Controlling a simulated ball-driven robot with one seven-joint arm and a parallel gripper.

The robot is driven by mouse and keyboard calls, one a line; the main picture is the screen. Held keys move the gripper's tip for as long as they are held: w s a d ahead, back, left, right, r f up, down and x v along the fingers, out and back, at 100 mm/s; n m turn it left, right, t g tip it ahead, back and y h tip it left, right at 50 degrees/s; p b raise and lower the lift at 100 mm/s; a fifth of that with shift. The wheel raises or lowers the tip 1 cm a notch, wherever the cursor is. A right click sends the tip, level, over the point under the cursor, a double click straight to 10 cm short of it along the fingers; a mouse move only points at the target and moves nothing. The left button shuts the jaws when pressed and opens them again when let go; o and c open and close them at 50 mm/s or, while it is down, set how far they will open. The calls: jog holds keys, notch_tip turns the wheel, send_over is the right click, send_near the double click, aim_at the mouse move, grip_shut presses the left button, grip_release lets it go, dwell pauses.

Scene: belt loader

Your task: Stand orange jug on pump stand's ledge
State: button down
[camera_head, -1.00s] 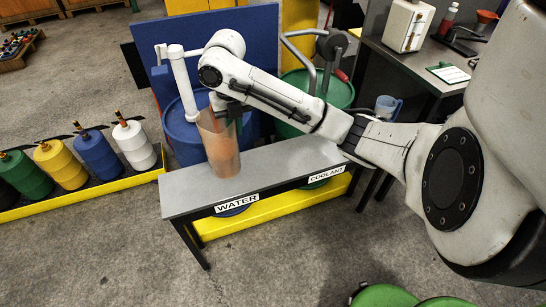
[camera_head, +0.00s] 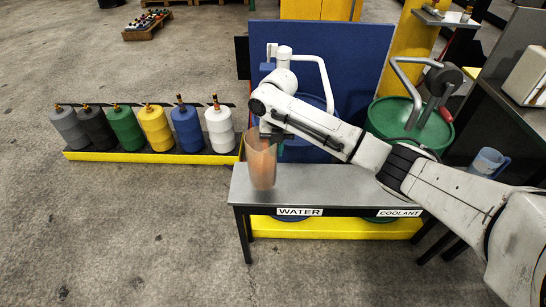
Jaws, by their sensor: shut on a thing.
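The orange jug (camera_head: 262,168) is a tall, see-through vessel, upright in front of the white pump pipe. My gripper (camera_head: 273,134) is shut on the jug at its upper right side; the fingers are small and partly hidden. The pump stand's ledge (camera_head: 335,185) is a grey top with WATER and COOLANT labels on its front edge. The jug's base shows against the left end of the ledge, left of the WATER label. I cannot tell whether the base touches the ledge or hangs just above it.
A blue drum (camera_head: 308,105) and a green drum (camera_head: 430,130) stand behind the ledge. Several coloured containers line a yellow-edged rack (camera_head: 150,156) at left. The floor in front is clear.

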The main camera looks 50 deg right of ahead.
jog(key=shift+w+a+f, duration=0.15)
jog(key=shift+w+f, duration=0.25)
jog(key=shift+f, duration=0.05)
jog(key=shift+w+f, duration=0.2)
jog(key=shift+f, duration=1.6)
jog(key=c, duration=1.2)
grip_release()
jog(key=shift+o, duration=0.2)
